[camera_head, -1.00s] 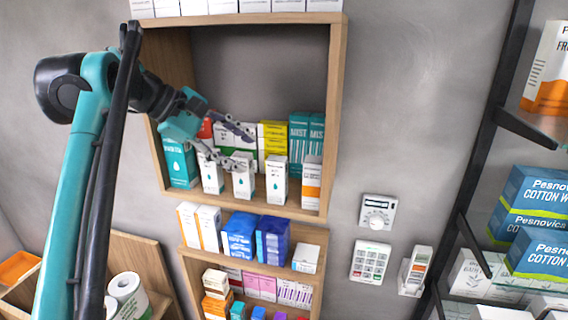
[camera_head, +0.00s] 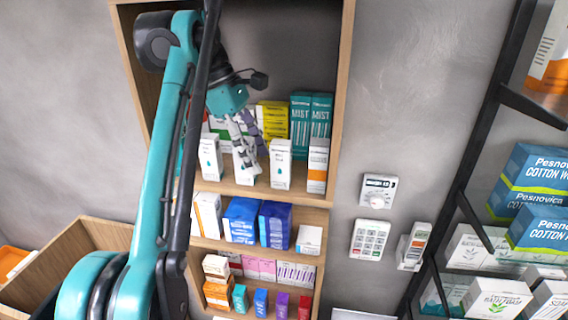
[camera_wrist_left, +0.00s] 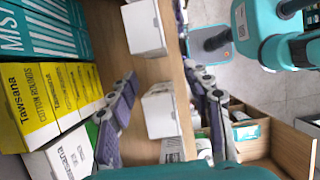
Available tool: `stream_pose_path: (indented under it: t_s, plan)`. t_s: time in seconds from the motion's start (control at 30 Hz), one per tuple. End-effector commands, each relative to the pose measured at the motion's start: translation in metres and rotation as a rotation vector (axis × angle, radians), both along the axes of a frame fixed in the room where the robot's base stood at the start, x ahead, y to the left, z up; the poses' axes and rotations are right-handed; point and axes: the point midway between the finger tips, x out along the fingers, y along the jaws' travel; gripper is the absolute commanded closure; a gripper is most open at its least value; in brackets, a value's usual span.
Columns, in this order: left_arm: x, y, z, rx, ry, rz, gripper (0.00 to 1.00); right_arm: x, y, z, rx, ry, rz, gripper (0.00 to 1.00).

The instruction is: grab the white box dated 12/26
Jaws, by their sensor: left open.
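Small white boxes with a teal drop stand in a row at the front of the wooden shelf: a left one (camera_head: 210,157), a middle one (camera_head: 248,178) mostly hidden by my gripper, and a right one (camera_head: 281,163). My left gripper (camera_head: 254,160) is open, with its fingers at the middle box. In the left wrist view, a white box (camera_wrist_left: 161,112) lies between the spread fingers of the gripper (camera_wrist_left: 160,74), and another white box (camera_wrist_left: 144,28) stands beyond. No date is legible on any box. My right gripper is not in view.
Teal MIST boxes (camera_head: 301,124) and yellow boxes (camera_head: 272,114) stand behind the row. An orange-white box (camera_head: 317,165) stands at its right end. The wooden side wall (camera_head: 340,110) bounds the shelf.

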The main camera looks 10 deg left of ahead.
Motion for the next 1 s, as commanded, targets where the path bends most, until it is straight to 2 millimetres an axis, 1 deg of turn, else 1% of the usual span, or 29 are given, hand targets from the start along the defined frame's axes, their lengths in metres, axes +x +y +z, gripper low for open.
stream_pose_path:
  t_s: [0.03,0.1,0.27,0.33,0.47,0.5,0.6,0.7,0.8,1.0]
  plan:
    - [0.0,-0.009,0.001,0.0,0.0,-0.003,0.5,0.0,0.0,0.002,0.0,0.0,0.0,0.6]
    - [0.0,-0.017,0.001,-0.001,0.0,-0.002,0.5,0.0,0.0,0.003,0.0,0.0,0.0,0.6]
    - [0.0,-0.028,0.001,-0.001,-0.001,-0.002,0.5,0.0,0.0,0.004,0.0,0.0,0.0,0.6]
    - [0.0,-0.035,0.001,-0.001,-0.001,-0.002,0.5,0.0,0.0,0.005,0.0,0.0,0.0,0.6]
    - [0.0,-0.06,0.002,-0.001,-0.001,-0.005,0.5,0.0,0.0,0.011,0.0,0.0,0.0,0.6]
    - [0.0,-0.065,-0.001,-0.001,0.0,-0.003,0.5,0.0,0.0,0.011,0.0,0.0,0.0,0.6]
    - [0.0,-0.068,-0.015,-0.001,0.0,0.0,0.5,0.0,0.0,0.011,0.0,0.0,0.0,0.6]
    - [0.0,-0.071,-0.023,-0.001,-0.001,-0.001,0.5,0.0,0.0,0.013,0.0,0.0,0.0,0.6]
    - [0.0,-0.072,-0.028,-0.001,-0.001,-0.001,0.5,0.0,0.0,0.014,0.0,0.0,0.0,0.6]
    - [0.0,-0.072,-0.028,-0.001,-0.001,0.0,0.5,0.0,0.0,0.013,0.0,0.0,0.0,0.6]
